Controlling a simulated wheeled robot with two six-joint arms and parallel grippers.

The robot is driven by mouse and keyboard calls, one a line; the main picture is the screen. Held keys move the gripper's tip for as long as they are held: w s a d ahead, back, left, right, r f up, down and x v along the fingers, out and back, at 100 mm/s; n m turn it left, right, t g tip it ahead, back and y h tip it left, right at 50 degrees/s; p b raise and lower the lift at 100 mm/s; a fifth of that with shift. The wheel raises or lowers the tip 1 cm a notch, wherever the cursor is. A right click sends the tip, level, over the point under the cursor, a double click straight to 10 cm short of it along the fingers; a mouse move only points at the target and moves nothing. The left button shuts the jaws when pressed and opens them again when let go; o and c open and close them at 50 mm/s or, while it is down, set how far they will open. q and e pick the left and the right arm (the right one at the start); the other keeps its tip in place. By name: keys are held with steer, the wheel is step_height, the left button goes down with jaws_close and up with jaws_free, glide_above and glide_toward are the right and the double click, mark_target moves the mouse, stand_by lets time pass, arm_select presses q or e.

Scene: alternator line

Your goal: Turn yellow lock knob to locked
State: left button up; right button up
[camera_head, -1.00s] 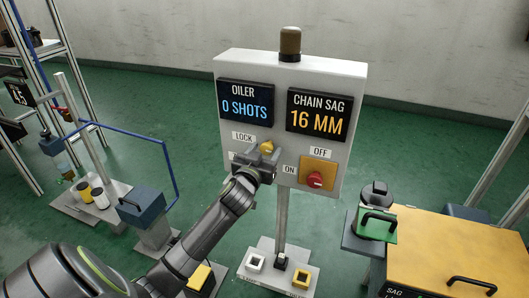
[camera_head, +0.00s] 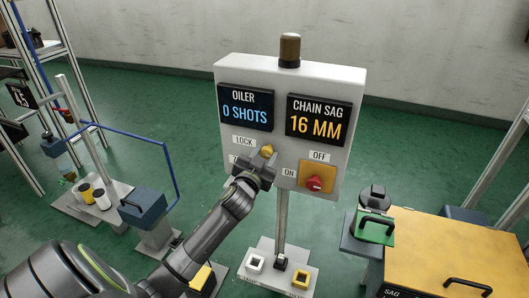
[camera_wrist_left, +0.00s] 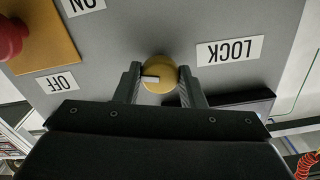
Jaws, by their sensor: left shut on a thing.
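The yellow lock knob (camera_head: 267,150) is on the front of the grey panel, just right of the LOCK label (camera_head: 244,141). In the left wrist view the round knob (camera_wrist_left: 160,68) has a white mark on its face, on the side away from the LOCK label (camera_wrist_left: 229,50). My left gripper (camera_head: 262,160) reaches up to the panel and is shut on the knob. In the wrist view its two fingers (camera_wrist_left: 158,85) stand on either side of the knob. A second label under LOCK is mostly hidden behind the gripper. My right gripper is not in view.
A red knob (camera_head: 314,184) on an orange plate sits to the right, between ON and OFF labels. Displays above read OILER 0 SHOTS (camera_head: 246,106) and CHAIN SAG 16 MM (camera_head: 318,118). A yellow-topped table (camera_head: 440,240) stands at the right. A blue-railed stand is at the left.

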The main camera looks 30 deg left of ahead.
arm_select(q)
steer(key=m+p, duration=0.3)
steer(key=m, duration=0.3)
steer(key=shift+p, duration=0.3)
steer(key=m+p, duration=0.2)
steer(key=m, duration=0.4)
steer(key=shift+m+p, duration=0.6)
steer(key=shift+m, duration=0.6)
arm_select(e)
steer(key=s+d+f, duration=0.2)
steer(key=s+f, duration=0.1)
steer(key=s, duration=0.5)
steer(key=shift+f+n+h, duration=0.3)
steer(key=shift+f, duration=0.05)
arm_select(q)
steer(key=shift+m, duration=0.3)
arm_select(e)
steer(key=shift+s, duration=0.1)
arm_select(q)
steer(key=shift+f, duration=0.1)
steer(key=o, duration=1)
steer(key=shift+s, duration=0.15)
